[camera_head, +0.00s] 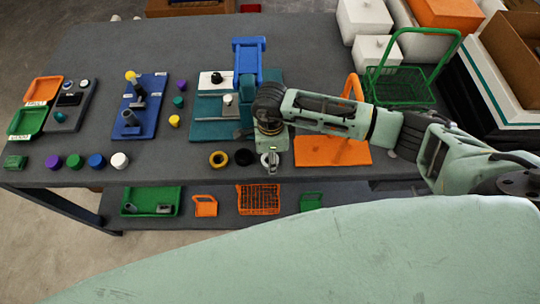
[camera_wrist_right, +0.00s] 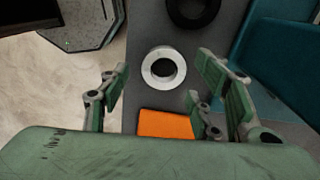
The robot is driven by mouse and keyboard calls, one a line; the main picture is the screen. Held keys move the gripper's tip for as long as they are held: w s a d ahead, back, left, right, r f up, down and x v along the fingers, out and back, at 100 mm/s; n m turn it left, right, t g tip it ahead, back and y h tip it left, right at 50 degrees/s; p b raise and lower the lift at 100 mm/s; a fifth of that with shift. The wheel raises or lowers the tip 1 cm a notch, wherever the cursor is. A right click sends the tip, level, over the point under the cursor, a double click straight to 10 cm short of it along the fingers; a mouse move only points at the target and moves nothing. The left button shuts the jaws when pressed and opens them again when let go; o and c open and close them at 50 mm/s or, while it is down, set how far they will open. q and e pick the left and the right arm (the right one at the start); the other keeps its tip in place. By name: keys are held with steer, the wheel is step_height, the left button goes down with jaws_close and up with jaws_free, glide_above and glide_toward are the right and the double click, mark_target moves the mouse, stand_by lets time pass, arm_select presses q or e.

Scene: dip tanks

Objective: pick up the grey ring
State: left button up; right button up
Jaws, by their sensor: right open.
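The grey ring (camera_wrist_right: 164,67) lies flat on the dark table and looks pale grey in the right wrist view, with a dark round hole. In the head view the grey ring (camera_head: 265,161) is partly hidden by my right gripper (camera_head: 271,160). My right gripper (camera_wrist_right: 164,72) is open and empty, with its fingers apart on either side of the ring in the picture. I cannot tell how far above the ring the fingertips are. My left gripper is not in view.
A teal fixture (camera_head: 207,130) stands behind. The table's front edge is close.

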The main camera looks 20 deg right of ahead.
steer(key=shift+a+f, duration=0.1)
steer(key=shift+f, duration=0.7)
steer(key=shift+c, duration=0.2)
steer(key=c, duration=1.3)
